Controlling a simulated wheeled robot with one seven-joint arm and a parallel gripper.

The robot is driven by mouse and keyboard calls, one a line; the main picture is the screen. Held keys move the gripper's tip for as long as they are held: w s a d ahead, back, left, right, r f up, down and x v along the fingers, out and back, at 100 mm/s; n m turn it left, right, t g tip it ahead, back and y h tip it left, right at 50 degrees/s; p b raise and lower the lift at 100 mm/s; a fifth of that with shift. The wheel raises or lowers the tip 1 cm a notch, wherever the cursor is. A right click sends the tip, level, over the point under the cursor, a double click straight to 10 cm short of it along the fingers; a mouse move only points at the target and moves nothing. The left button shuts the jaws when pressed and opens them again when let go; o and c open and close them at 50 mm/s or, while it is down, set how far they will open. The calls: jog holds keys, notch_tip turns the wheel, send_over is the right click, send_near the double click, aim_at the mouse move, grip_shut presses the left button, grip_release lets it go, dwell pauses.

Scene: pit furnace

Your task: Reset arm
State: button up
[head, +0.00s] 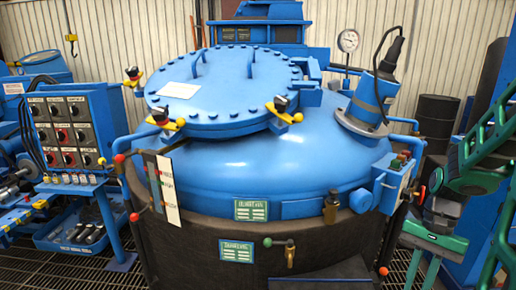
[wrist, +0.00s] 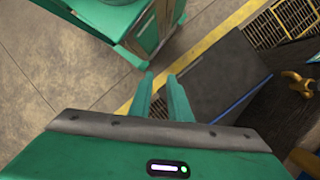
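My green arm reaches in along the right edge of the head view. My gripper (head: 422,270) hangs at the lower right, fingers pointing down, beside the right side of the furnace. In the wrist view my gripper (wrist: 160,82) shows two green fingers with a gap between them and nothing held. The floor lies beyond the fingertips. The blue pit furnace (head: 270,165) fills the middle of the head view, with its round bolted lid (head: 230,95) on top.
A blue control panel (head: 66,130) stands left of the furnace, above a blue tray (head: 80,235). A dark barrel (head: 434,122) stands behind. A yellow floor line (wrist: 215,40) crosses the wrist view.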

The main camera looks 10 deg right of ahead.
jog(key=s+a+r+n+t+h, duration=0.2)
jog(key=s+a+r+n+t, duration=0.1)
jog(key=s+r+n, duration=0.2)
jog(key=shift+s+r+n+h, duration=0.3)
jog(key=shift+s+r+h, duration=0.1)
jog(key=shift+s+r, duration=1)
jog(key=shift+s+f, duration=0.1)
jog(key=shift+w+f, duration=0.25)
jog(key=shift+w, duration=0.35)
jog(key=shift+s, duration=0.1)
dwell(0.5)
